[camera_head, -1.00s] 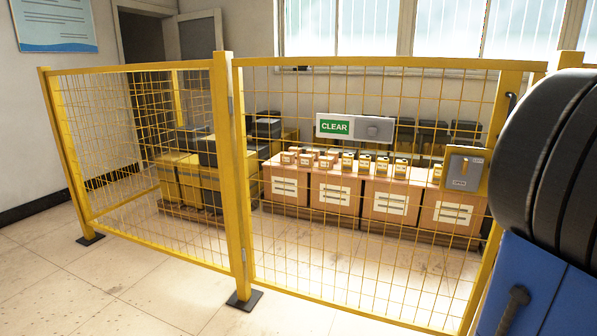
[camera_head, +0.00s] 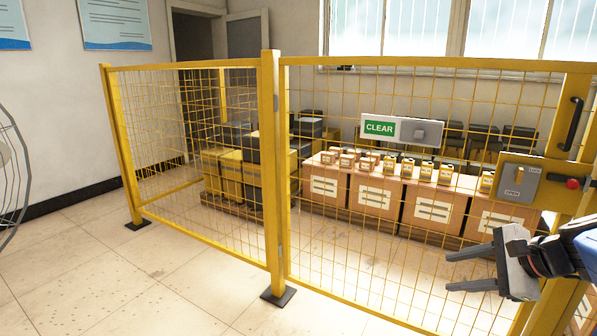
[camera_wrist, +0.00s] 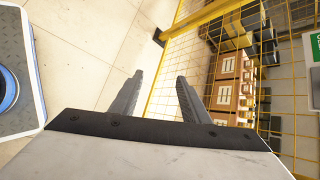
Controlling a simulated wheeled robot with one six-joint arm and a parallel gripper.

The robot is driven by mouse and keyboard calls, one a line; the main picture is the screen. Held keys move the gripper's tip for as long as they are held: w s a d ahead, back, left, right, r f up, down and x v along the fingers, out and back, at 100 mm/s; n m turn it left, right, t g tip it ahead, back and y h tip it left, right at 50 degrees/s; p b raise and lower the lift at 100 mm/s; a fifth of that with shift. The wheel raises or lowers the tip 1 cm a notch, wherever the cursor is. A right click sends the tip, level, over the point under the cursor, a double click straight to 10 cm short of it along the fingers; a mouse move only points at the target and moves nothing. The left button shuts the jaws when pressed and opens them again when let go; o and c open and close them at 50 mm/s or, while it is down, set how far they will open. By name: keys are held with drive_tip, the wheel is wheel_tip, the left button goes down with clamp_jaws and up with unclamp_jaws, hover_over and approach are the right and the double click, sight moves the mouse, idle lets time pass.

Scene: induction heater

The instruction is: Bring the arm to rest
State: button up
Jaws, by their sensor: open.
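My gripper (camera_head: 472,269) is at the lower right in the head view, in front of the yellow mesh fence. Its two dark fingers point left and stand apart with nothing between them. In the wrist view my gripper (camera_wrist: 156,95) also shows spread, empty fingers, with pale floor and the fence's lower rail beyond them. Most of my arm is outside the head view at the right edge.
A yellow mesh fence (camera_head: 274,180) encloses cardboard boxes (camera_head: 376,195) with small items on top. A CLEAR sign (camera_head: 380,127) and a grey latch box (camera_head: 520,184) with a red knob are on it. A fan (camera_head: 8,170) is at the left edge. Front-left floor is clear.

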drive_tip(key=s+a+f+n+g+h, duration=0.1)
drive_tip(key=s+a+f+n+h, duration=0.1)
drive_tip(key=s+n, duration=0.4)
drive_tip(key=s+a+f+n+g+h, duration=0.2)
drive_tip(key=s+a+f+n+h, duration=0.1)
drive_tip(key=n, duration=1)
drive_tip(key=shift+s+a+f+n, duration=0.3)
drive_tip(key=shift+s+a+f, duration=0.45)
drive_tip(key=shift+s, duration=0.95)
drive_tip(key=shift+a+r, duration=0.2)
